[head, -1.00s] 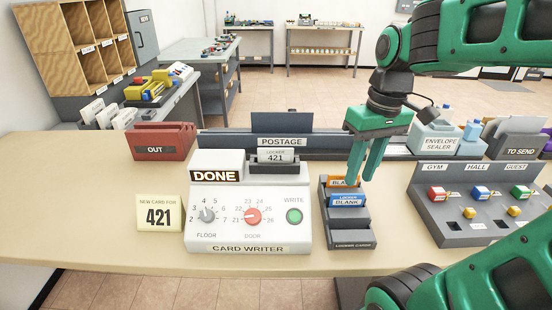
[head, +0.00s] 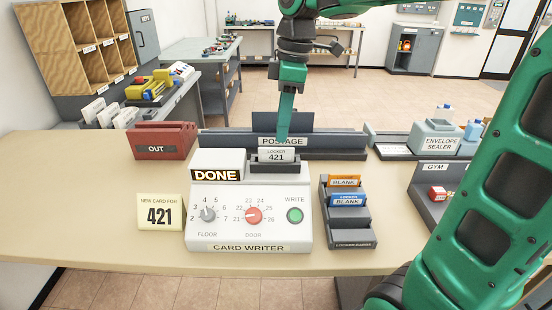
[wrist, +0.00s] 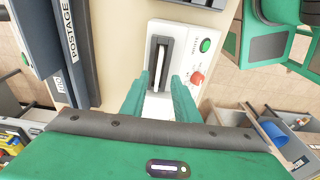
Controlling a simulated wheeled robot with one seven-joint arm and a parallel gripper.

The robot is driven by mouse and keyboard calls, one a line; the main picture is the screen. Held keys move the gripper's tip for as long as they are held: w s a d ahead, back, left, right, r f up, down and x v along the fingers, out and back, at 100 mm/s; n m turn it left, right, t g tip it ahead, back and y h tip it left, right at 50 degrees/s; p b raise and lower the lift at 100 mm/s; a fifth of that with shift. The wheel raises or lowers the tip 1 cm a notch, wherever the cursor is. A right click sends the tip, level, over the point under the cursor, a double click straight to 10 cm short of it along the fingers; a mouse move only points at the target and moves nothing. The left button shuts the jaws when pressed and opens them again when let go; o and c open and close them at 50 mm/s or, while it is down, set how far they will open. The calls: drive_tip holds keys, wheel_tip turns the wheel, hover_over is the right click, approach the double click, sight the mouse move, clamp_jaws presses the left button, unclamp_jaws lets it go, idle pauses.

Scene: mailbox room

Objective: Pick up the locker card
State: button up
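The locker card (head: 276,155), marked LOCKER 421, stands upright in the dark slot at the top of the white card writer (head: 217,238). In the wrist view, the card (wrist: 160,62) shows edge-on as a thin pale strip in the slot. My gripper (head: 283,139) is just above and behind the card in the head view. In the wrist view, the fingers of my gripper (wrist: 160,100) are spread apart and empty, with the slot between and beyond them. The writer's display reads DONE. A note (head: 159,212) reads NEW CARD FOR 421.
A dark rack (head: 346,225) with blank orange and blue locker cards stands right of the writer. The postage unit (head: 340,143) is close behind it. A red OUT tray (head: 160,140) is at the left. The counter front is clear.

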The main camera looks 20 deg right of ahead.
sight(277, 148)
drive_tip(key=shift+w+a+f, duration=0.1)
drive_tip(key=shift+a+f, duration=0.05)
drive_tip(key=shift+f, duration=0.75)
drive_tip(key=shift+w+a+f, duration=0.1)
drive_tip(key=shift+a+f, duration=0.1)
drive_tip(key=shift+f, duration=0.75)
drive_tip(key=shift+w+a+f, duration=0.1)
drive_tip(key=shift+a+f, duration=0.05)
drive_tip(key=shift+f, duration=0.75)
drive_tip(key=shift+f, duration=0.25)
clamp_jaws()
